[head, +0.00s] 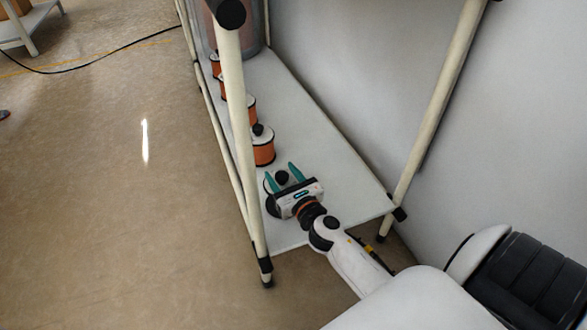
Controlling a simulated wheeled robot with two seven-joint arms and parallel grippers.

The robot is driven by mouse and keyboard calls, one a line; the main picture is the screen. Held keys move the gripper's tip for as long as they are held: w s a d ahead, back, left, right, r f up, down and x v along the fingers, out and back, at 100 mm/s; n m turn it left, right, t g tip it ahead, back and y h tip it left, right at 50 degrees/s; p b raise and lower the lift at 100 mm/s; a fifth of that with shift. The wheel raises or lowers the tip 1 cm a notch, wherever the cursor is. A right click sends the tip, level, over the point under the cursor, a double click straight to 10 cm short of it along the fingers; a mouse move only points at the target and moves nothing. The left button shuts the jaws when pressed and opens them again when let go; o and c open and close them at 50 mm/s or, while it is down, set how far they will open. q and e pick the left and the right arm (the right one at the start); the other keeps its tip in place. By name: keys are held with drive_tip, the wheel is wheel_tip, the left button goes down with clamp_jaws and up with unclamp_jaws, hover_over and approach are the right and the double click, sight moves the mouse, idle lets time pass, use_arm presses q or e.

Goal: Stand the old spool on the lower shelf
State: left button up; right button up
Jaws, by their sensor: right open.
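A white shelf board (318,135) runs away from me inside a frame of cream posts. A spool (272,205) stands at its near end, largely hidden by my right gripper (281,171). A black knob, a bit of pale top and a dark side of it show. My right gripper is open, its two teal fingers on either side of the black knob; I cannot tell whether they touch it. Behind it stands an upright orange spool (264,153) with a white top and black knob. My left gripper is not in view.
Several more orange spools stand in a row further back along the shelf's left side. A large clear cylinder (249,30) stands at the far end. A cream post (238,120) rises close left of the gripper. The shelf's right side is bare.

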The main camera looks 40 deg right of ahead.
drive_tip(key=s+a, duration=0.1)
drive_tip(key=s, duration=1)
drive_tip(key=shift+s+b, duration=0.3)
drive_tip(key=shift+b, duration=0.05)
drive_tip(key=shift+a, duration=0.15)
